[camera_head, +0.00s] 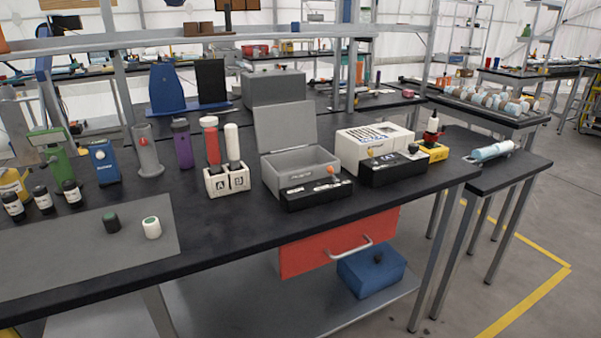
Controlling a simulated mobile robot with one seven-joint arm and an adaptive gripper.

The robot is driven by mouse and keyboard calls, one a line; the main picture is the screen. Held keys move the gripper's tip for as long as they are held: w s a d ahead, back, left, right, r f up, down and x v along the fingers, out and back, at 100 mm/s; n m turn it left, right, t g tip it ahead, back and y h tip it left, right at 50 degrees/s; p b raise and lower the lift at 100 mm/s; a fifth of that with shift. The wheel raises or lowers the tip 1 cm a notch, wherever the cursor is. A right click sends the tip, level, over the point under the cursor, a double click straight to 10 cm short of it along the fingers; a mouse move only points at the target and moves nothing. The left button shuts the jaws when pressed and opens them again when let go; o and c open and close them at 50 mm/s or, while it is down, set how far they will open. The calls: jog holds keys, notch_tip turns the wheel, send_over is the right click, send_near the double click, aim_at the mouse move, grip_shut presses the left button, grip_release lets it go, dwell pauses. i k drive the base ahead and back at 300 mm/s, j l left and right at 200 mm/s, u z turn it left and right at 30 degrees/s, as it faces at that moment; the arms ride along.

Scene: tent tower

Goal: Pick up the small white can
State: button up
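A small white can (152,229) with a green patch on its top stands upright on a grey mat (85,258) at the left front of the black bench. A small black can (111,223) with a green top stands just to its left, apart from it. My gripper is not in view.
Several small dark bottles with white labels (42,199) stand behind the mat. A white A/B block (227,180) with red and white tubes, an open grey box (299,170) and a black box (393,168) stand along the bench (230,225). The mat right of the white can is clear.

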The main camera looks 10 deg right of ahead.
aim_at(153, 230)
jog(key=i+u, duration=0.5)
jog(key=u, duration=1.15)
